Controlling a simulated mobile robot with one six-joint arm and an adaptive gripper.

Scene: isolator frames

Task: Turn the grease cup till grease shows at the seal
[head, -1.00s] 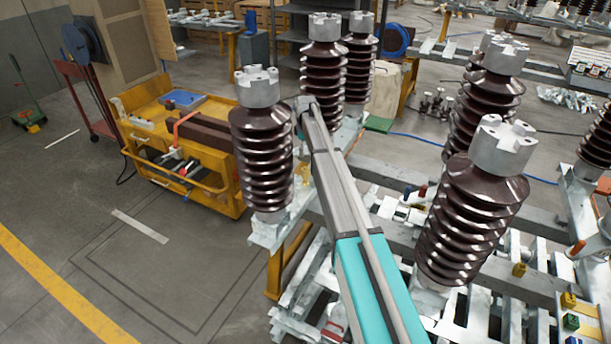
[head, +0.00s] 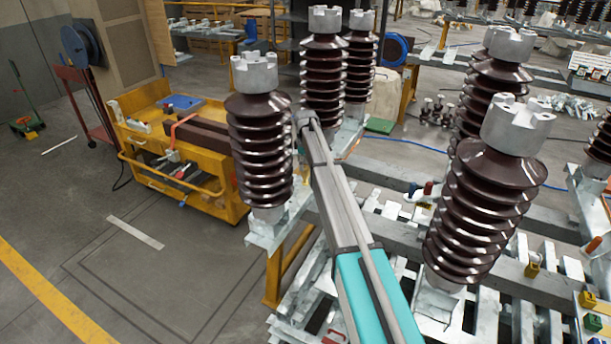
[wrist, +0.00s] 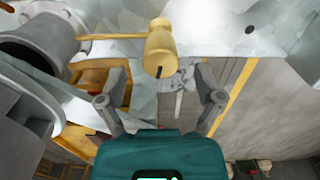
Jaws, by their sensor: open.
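A brass-coloured cup (wrist: 160,48), which looks like the grease cup, is in the upper middle of the wrist view. A thin brass stem runs from it left to a grey cylindrical housing (wrist: 38,42). My gripper (wrist: 160,98) is open and empty, its two fingers spread left and right, below the cup in the picture. The fingers appear apart from the cup. I cannot make out any grease or the seal. In the head view my arm reaches away between the brown insulators, and neither the gripper nor the cup can be made out.
Tall brown ribbed insulators (head: 262,150) stand on a galvanised frame close on both sides of my arm, another (head: 480,205) at right. A yellow tool cart (head: 190,165) stands at left. The floor at lower left is clear. A pale metal plate (wrist: 215,25) lies behind the cup.

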